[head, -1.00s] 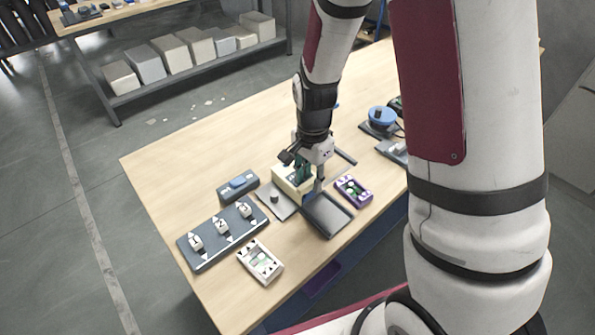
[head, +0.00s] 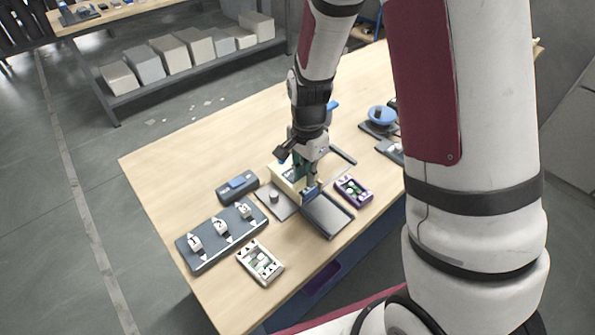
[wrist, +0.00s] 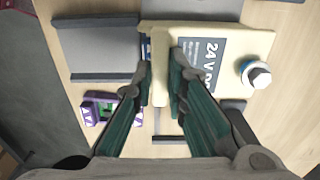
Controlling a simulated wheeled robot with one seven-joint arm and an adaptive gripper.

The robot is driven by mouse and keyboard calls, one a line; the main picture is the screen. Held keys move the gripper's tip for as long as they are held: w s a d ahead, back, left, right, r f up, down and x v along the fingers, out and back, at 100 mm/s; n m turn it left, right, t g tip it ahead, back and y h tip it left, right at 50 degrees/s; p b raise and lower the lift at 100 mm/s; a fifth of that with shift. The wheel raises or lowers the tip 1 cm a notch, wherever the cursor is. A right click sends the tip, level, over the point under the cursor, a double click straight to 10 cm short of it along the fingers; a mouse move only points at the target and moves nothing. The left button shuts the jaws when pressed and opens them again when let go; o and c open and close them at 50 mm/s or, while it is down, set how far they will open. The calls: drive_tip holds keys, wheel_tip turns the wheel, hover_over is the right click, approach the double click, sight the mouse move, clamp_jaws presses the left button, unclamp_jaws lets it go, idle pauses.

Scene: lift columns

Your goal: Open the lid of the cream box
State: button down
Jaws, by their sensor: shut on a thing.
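The cream box (head: 283,183) stands on the wooden table, partly hidden by my gripper (head: 303,182) in the head view. In the wrist view, the cream box (wrist: 225,38) has a dark "24 V" label (wrist: 203,62) and a round knob (wrist: 256,74) with a white and blue collar. My gripper (wrist: 162,68) has its green fingers on either side of a raised cream edge (wrist: 160,88), shut on it. A small blue patch shows beside this edge. I cannot tell clearly how far the lid is raised.
A dark tray (head: 328,216) stands right beside the box. A purple-framed device (head: 353,190), a grey plate with a knob (head: 276,201), a blue-button box (head: 238,187) and a switch panel (head: 222,236) are near. The table's back left is clear.

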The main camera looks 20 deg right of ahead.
sight(286, 165)
drive_tip(key=shift+w+a+b, duration=0.4)
drive_tip(key=shift+w+a, duration=0.1)
drive_tip(key=shift+w, duration=0.7)
drive_tip(key=shift+w+a+b, duration=0.35)
drive_tip(key=shift+w+a, duration=0.15)
drive_tip(key=shift+w, duration=0.65)
drive_tip(key=shift+w+a+b, duration=0.4)
drive_tip(key=shift+w+a, duration=0.1)
drive_tip(key=shift+w, duration=0.7)
drive_tip(key=c, duration=1.6)
unclamp_jaws()
drive_tip(key=shift+c, duration=0.2)
drive_tip(key=shift+r+p, duration=1.55)
drive_tip(key=shift+r, duration=1.45)
